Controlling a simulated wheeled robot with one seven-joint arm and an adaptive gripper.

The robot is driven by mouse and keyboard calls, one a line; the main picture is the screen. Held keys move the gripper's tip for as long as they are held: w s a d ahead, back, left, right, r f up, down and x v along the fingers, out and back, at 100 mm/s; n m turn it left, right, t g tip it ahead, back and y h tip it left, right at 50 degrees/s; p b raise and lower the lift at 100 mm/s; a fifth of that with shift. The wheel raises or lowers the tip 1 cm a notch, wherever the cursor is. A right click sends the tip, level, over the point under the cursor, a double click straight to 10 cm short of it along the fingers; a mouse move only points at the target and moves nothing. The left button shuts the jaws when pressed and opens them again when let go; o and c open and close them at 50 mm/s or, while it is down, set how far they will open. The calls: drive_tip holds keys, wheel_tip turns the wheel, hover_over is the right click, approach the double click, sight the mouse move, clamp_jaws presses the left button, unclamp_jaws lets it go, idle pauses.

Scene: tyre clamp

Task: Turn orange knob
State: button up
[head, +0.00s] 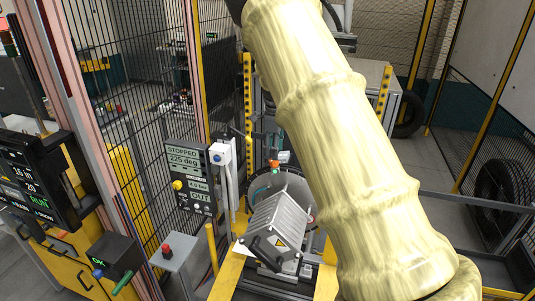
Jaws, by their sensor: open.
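A dark control panel (191,180) stands left of centre in the head view. Its screen reads STOPPED and 225 deg, and a smaller display below it is hard to read. A yellow-orange round knob (177,185) sits on the panel's left side, below the screen. It is the nearest match to an orange knob that I can see; its pointer direction is too small to tell. My pale yellow arm crosses from the lower right to the top centre. My gripper cannot be made out in this view, so its place relative to the knob is hidden.
A grey ribbed box (277,228) with a warning label sits at the centre, right of the panel. A red button (167,250) on a grey post stands at lower left. A black screen (28,185) stands at far left. Mesh fencing (150,100) rises behind the panel.

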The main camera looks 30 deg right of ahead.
sight(270, 160)
drive_tip(key=w+f, duration=0.1)
drive_tip(key=f, duration=0.2)
drive_tip(key=w+f+p, duration=0.1)
drive_tip(key=f, duration=0.1)
drive_tip(key=shift+w+f, duration=0.25)
drive_tip(key=shift+w, duration=0.1)
drive_tip(key=shift+s+d+r, duration=0.1)
drive_tip(key=shift+s+r, duration=0.25)
drive_tip(key=shift+s, duration=0.25)
drive_tip(key=shift+s+d+r, duration=0.1)
drive_tip(key=shift+s+r, duration=0.2)
drive_tip(key=shift+s, duration=0.25)
drive_tip(key=c, duration=1)
drive_tip(key=shift+s+d+r, duration=0.1)
drive_tip(key=shift+s+d, duration=0.15)
drive_tip(key=shift+w+a+f, duration=0.3)
drive_tip(key=shift+w+a, duration=0.35)
drive_tip(key=shift+s+d, duration=0.2)
drive_tip(key=shift+d, duration=0.05)
